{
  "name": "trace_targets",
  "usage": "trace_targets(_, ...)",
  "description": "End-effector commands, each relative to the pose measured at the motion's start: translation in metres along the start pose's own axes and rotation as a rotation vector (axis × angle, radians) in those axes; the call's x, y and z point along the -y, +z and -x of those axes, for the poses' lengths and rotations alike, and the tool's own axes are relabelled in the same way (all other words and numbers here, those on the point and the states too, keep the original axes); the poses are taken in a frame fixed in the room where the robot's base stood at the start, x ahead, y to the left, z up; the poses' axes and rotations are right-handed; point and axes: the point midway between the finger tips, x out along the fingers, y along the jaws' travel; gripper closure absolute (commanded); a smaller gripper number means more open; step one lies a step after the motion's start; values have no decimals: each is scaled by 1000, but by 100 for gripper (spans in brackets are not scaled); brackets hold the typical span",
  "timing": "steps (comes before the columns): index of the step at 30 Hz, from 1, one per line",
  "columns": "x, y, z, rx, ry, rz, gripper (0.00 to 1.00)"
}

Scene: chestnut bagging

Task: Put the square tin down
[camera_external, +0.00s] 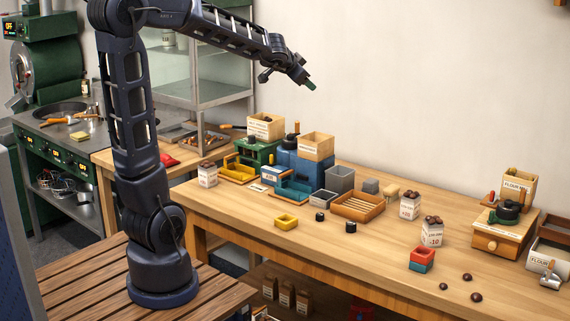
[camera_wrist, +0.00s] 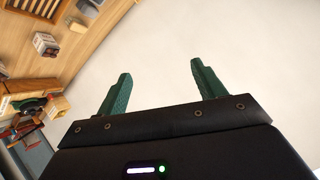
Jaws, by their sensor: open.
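My gripper (camera_external: 308,85) is high above the back of the wooden table, near the wall. In the wrist view its two green fingers (camera_wrist: 162,82) stand wide apart with nothing between them. A small yellow square tin (camera_external: 287,221) sits upright on the table near the front edge, well below and apart from my gripper. A red square tin (camera_external: 423,254) sits on a blue one (camera_external: 420,266) farther right near the front edge. I cannot tell which of these is the task's square tin. No tin shows clearly in the wrist view.
Paper bags of chestnuts (camera_external: 431,236) stand on the table (camera_external: 350,263). A slatted wooden tray (camera_external: 358,207), grey bin (camera_external: 340,179) and blue machine (camera_external: 297,165) are at the middle and back. A flour mill (camera_external: 501,228) stands right. Loose chestnuts (camera_external: 475,297) lie at front right.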

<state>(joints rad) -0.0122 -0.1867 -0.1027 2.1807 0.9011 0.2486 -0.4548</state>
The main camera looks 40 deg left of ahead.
Motion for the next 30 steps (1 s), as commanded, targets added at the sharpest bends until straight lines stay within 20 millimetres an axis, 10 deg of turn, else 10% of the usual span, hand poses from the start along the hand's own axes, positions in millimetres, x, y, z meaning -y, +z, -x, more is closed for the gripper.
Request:
trace_targets(8,11,89,88,205,-38,166,31)
trace_targets(18,-33,200,185,444,97,353,31)
trace_targets(30,-82,255,239,556,272,442,31)
